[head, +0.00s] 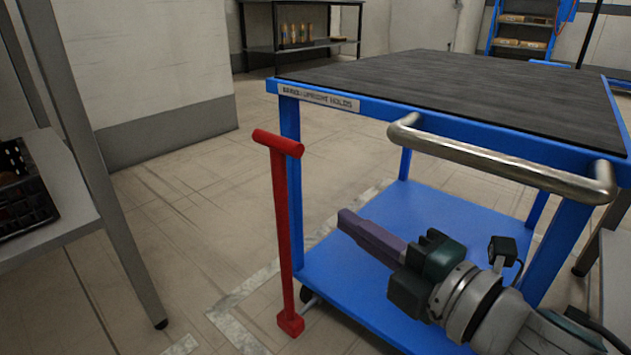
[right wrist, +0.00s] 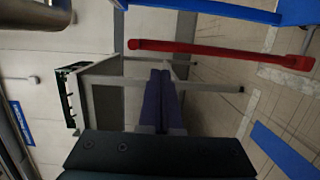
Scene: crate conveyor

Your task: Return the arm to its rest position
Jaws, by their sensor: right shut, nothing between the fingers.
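My right gripper (head: 345,218) reaches in from the lower right in the head view, in front of the blue cart's lower shelf. Its purple fingers are together with nothing between them. In the right wrist view the shut fingers (right wrist: 160,98) point toward a grey table frame and the floor. My left gripper does not show in either view.
A blue cart (head: 345,100) with a dark top and a metal push handle (head: 500,165) stands close to my right arm. A red T-shaped bar (head: 281,230) stands upright at its left corner. A table (head: 55,190) with a black crate (head: 28,210) is at left. Floor between is clear.

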